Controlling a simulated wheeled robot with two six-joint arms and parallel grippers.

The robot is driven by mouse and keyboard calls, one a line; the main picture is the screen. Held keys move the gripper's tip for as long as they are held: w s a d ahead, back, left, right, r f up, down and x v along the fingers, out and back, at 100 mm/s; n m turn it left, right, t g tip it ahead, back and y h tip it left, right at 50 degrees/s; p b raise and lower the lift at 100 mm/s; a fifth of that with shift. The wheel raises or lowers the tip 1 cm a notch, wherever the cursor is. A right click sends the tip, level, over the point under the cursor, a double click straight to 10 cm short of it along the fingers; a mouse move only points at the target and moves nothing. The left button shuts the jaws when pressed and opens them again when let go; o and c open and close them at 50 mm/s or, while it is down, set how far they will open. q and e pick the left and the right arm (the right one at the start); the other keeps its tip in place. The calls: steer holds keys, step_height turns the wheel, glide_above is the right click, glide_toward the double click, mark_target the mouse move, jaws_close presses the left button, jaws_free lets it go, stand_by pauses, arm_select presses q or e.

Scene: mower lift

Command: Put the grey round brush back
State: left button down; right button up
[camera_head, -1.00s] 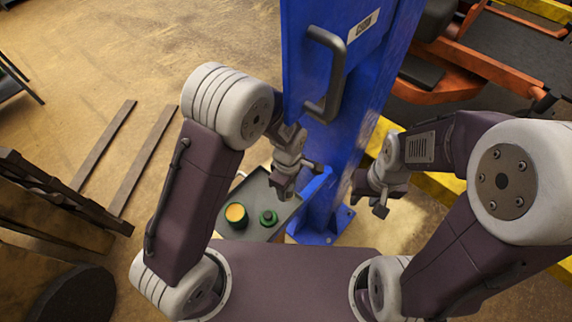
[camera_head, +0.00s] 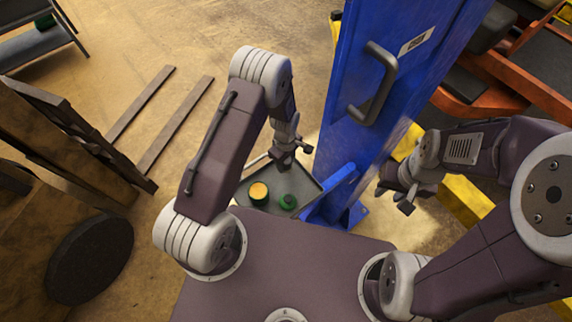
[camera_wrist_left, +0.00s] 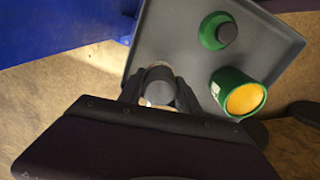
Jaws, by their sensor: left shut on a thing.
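My left gripper (camera_head: 284,160) is over the far part of a grey tray (camera_head: 312,187). In the left wrist view its dark fingers (camera_wrist_left: 159,88) are shut on a small grey round thing (camera_wrist_left: 158,80), seen end-on, which looks like the grey round brush. The tray also shows there (camera_wrist_left: 180,35) behind the fingers; I cannot tell whether the held thing touches it. My right gripper (camera_head: 400,199) hangs to the right of the blue post; whether it is open is unclear.
A green can with an orange top (camera_head: 258,193) and a green round piece with a dark knob (camera_head: 287,201) stand in the tray. The blue post (camera_head: 395,110) with a handle rises beside it. Dark forks (camera_head: 170,125) lie at left.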

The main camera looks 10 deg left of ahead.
mark_target(287, 167)
arm_select(q)
steer(key=shift+s+d+f+p, duration=0.1)
steer(key=shift+f+p, duration=0.25)
steer(key=shift+f, duration=0.05)
step_height(287, 167, down, 3)
steer(key=shift+d+r+p, duration=0.15)
steer(key=shift+r+p, duration=0.05)
steer(key=shift+p, duration=0.35)
steer(key=shift+w+f, duration=0.2)
steer(key=shift+f, duration=0.1)
steer(key=shift+s+f, duration=0.1)
steer(key=c, duration=1)
jaws_free()
steer(key=shift+o, duration=0.8)
